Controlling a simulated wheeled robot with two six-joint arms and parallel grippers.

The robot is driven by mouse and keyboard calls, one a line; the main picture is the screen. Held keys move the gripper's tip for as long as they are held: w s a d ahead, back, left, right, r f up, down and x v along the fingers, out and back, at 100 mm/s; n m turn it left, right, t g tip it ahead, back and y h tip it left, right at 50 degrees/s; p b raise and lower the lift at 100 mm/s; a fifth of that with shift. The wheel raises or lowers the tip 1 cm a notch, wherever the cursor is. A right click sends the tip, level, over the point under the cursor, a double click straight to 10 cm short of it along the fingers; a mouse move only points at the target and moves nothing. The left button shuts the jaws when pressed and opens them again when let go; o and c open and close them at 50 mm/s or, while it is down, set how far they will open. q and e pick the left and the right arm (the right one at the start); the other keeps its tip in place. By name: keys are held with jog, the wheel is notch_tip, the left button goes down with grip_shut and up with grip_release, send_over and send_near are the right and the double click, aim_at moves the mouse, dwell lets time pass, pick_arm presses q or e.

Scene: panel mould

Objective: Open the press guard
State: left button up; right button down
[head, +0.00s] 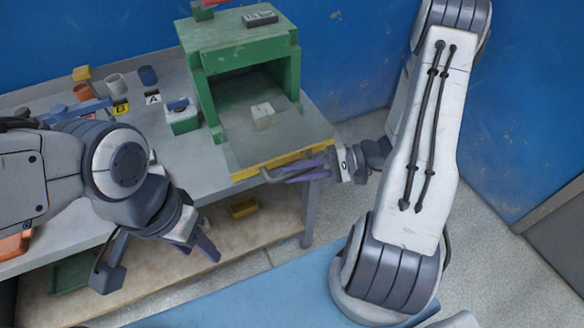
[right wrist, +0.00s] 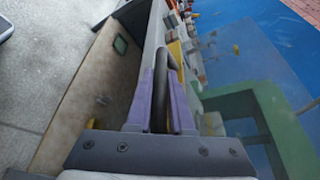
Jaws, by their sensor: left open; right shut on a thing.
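The green press (head: 240,60) stands at the back right of the workbench. Its guard is a see-through panel with a yellow edge (head: 262,167), projecting low in front of the press opening; its exact tilt is hard to tell. A bar handle (head: 273,178) sits on that edge. My right gripper (head: 290,173) is shut on the handle, its purple fingers on either side of the dark bar (right wrist: 161,85) in the right wrist view. My left gripper (head: 155,265) is open and empty, in front of the bench, left of the guard.
A pale block (head: 263,114) shows in the press opening, behind or under the panel. A green and white box (head: 183,121), cups (head: 116,83) and small labelled blocks stand left of the press. Blue wall stands behind.

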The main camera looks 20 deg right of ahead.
pick_arm(q)
jog(key=shift+s, duration=0.5)
pick_arm(e)
jog(key=shift+s+d, duration=0.15)
jog(key=shift+s, duration=0.6)
jog(key=c, duration=0.8)
grip_release()
pick_arm(q)
jog(key=shift+f, duration=0.1)
jog(key=shift+f+b, duration=0.65)
jog(key=shift+b, duration=0.1)
pick_arm(e)
jog(key=v, duration=1)
jog(key=shift+d, duration=0.15)
jog(key=shift+r, duration=0.1)
